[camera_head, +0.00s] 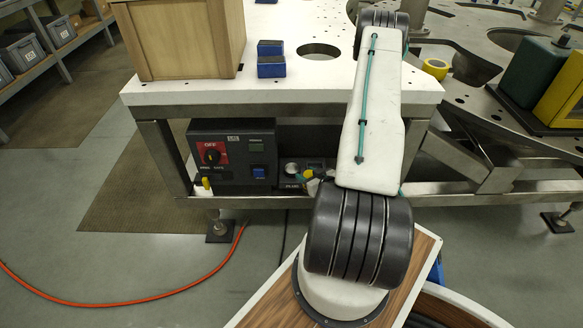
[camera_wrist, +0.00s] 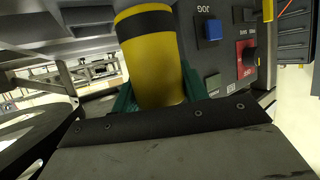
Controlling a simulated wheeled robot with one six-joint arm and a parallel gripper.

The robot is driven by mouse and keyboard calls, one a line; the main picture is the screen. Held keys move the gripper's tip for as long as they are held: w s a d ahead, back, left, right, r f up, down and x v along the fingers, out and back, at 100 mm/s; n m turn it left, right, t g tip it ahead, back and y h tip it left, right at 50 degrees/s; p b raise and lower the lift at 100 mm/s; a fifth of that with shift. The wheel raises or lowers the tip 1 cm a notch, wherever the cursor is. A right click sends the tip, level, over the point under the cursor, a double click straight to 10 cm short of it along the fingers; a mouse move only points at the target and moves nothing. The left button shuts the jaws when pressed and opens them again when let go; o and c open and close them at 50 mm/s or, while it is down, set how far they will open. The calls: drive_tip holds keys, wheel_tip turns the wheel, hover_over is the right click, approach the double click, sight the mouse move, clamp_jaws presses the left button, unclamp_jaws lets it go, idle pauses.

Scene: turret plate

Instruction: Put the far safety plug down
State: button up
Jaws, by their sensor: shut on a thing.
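A yellow cylindrical plug with a black band (camera_wrist: 150,55) fills the middle of the wrist view. My gripper (camera_wrist: 158,94) is shut on it, with a green finger on each side. The plug's far end lies toward the top of that view, and I cannot tell whether it touches anything. In the head view my arm hides most of the gripper. A small yellow part (camera_head: 306,175) shows just left of the arm, beside a dark socket box (camera_head: 291,170); it may be the held plug.
A wooden crate (camera_head: 190,40) and blue blocks (camera_head: 271,68) stand on top.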

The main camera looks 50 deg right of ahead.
drive_tip(key=w+d, duration=0.2)
drive_tip(key=w, duration=0.2)
drive_tip(key=w+d+f, duration=0.1)
drive_tip(key=w+d, duration=0.1)
drive_tip(key=w, duration=0.3)
drive_tip(key=w+d, duration=0.2)
drive_tip(key=w, duration=0.2)
drive_tip(key=shift+w+d+f, duration=0.2)
drive_tip(key=shift+w+f, duration=0.15)
drive_tip(key=shift+w, duration=0.05)
wheel_tip(320, 180, down, 3)
drive_tip(key=shift+f, duration=0.15)
drive_tip(key=shift+s, duration=0.1)
drive_tip(key=o, duration=0.8)
drive_tip(key=shift+f, duration=0.1)
drive_tip(key=v, duration=1.2)
